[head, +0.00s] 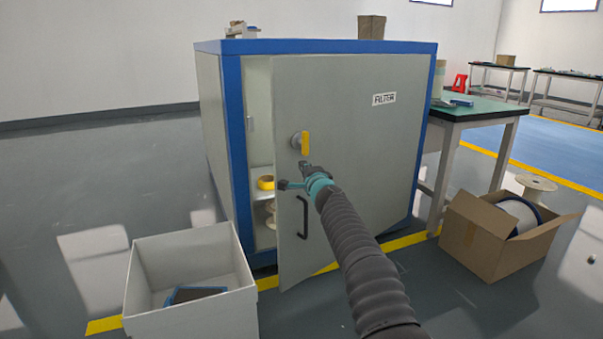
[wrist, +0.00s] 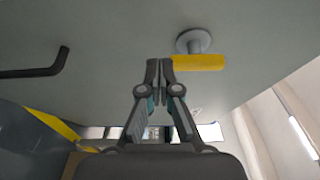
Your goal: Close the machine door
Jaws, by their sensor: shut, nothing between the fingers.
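The machine is a grey cabinet with a blue frame (head: 232,130). Its grey door (head: 345,115), labelled FILTER, stands partly open, with a gap along its left edge showing shelves inside. The door has a yellow turn handle (head: 306,143) and a black pull handle (head: 304,218). My gripper (head: 304,165) is in front of the door, just below the yellow handle. In the wrist view my gripper (wrist: 160,62) is shut and empty, beside the yellow handle (wrist: 198,63), with the door surface (wrist: 110,30) ahead. I cannot tell whether the fingertips touch the door.
A white bin (head: 190,255) stands on the floor front left, near the door's free edge. A cardboard box (head: 480,240) with spools is at the right beside a green-topped table (head: 480,108). A yellow roll (head: 265,182) lies inside the cabinet. Floor at far left is clear.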

